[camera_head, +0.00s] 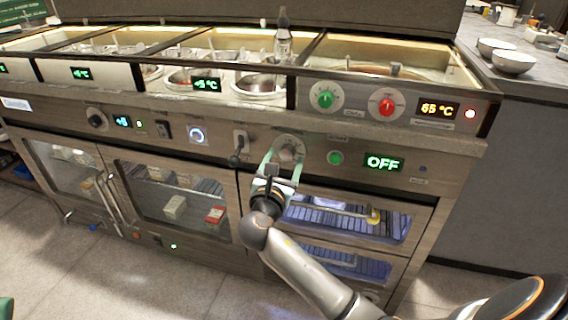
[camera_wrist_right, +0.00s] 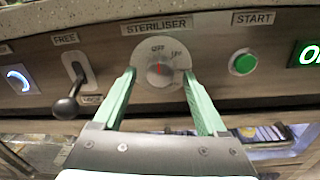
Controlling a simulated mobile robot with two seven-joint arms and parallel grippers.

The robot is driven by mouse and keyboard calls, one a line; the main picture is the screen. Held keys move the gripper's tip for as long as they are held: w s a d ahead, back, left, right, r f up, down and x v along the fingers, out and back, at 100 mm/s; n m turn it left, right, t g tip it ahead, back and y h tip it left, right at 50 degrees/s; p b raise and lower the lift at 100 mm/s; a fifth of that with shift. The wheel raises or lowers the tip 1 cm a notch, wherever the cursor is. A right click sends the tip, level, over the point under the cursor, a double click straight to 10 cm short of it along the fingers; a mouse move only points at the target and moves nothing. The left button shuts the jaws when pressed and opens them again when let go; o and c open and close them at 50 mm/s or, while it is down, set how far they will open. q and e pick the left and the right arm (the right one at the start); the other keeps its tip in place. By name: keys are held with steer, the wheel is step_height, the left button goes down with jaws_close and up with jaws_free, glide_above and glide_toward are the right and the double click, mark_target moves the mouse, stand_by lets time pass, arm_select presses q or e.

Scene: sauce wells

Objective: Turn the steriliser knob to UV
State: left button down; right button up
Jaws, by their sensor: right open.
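The steriliser knob (camera_head: 289,148) is a round grey dial on the front panel. In the right wrist view the knob (camera_wrist_right: 160,73) sits under the STERILISER label, with OFF above it and a second, blurred marking to its upper right. Its red mark points roughly up, near OFF. The display (camera_head: 384,163) reads OFF. My right gripper (camera_head: 282,168) is open, with its green fingers on either side of the knob; the wrist view (camera_wrist_right: 159,78) shows a gap between each finger and the knob. I cannot tell whether the fingertips reach knob depth. My left gripper is not in view.
A black lever (camera_wrist_right: 68,100) by the FREE label is left of the knob. A green START button (camera_wrist_right: 243,62) is to its right. Green and red knobs (camera_head: 386,105) sit on the panel above. Glass-fronted drawers (camera_head: 345,218) lie below.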

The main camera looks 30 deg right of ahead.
jaws_close()
stand_by(0.6)
